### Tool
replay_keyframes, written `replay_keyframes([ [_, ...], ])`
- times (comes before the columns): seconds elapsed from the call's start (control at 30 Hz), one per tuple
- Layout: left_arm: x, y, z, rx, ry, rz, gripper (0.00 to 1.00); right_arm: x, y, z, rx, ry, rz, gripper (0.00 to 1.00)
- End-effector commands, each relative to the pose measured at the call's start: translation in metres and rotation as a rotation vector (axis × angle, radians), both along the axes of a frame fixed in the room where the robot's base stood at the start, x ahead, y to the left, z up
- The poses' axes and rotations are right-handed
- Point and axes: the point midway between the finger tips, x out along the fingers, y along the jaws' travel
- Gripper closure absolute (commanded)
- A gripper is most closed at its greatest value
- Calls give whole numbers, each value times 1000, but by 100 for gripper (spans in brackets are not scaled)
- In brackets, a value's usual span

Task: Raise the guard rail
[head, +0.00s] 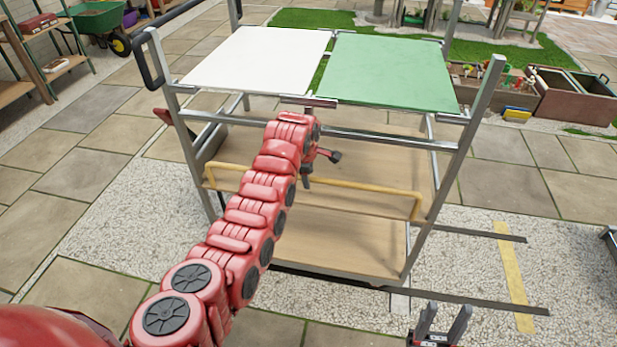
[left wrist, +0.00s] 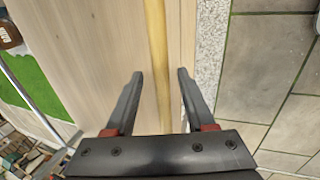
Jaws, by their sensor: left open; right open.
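The guard rail is a yellow bar (head: 365,186) with bent ends, running across the front of the metal cart between its posts, low beside the wooden shelf. My left gripper (head: 320,168) is above the rail near its middle, partly hidden by my own red arm. In the left wrist view the rail (left wrist: 155,45) runs up the picture between the two open fingers (left wrist: 155,75), with space on both sides. I cannot tell whether the fingertips reach down to it. My right gripper (head: 446,316) is open and empty at the bottom edge, right of the cart.
The cart carries a white panel (head: 257,60) and a green panel (head: 390,72) on top, above its wooden shelves (head: 335,245). Planter boxes (head: 575,98) stand at the right, a green wheelbarrow (head: 97,18) at the back left. Paving left of the cart is clear.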

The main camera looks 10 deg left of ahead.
Motion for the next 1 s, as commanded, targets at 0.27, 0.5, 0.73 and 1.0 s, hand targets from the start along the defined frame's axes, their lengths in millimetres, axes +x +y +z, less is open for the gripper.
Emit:
replay_keyframes([
  [0.27, -14, 0, 50, -2, -9, 0, 45, 0, 0, 2, 0, 0, 0, 50],
  [0.5, -33, 1, 113, -2, -4, 3, 45, 0, 0, 22, 0, 0, 0, 50],
  [0.73, -43, 1, 137, -3, 1, 1, 45, 0, 0, 46, 0, 0, 0, 50],
  [1.0, -48, 0, 148, -1, -1, 1, 45, 0, 0, 55, 0, 0, 0, 50],
])
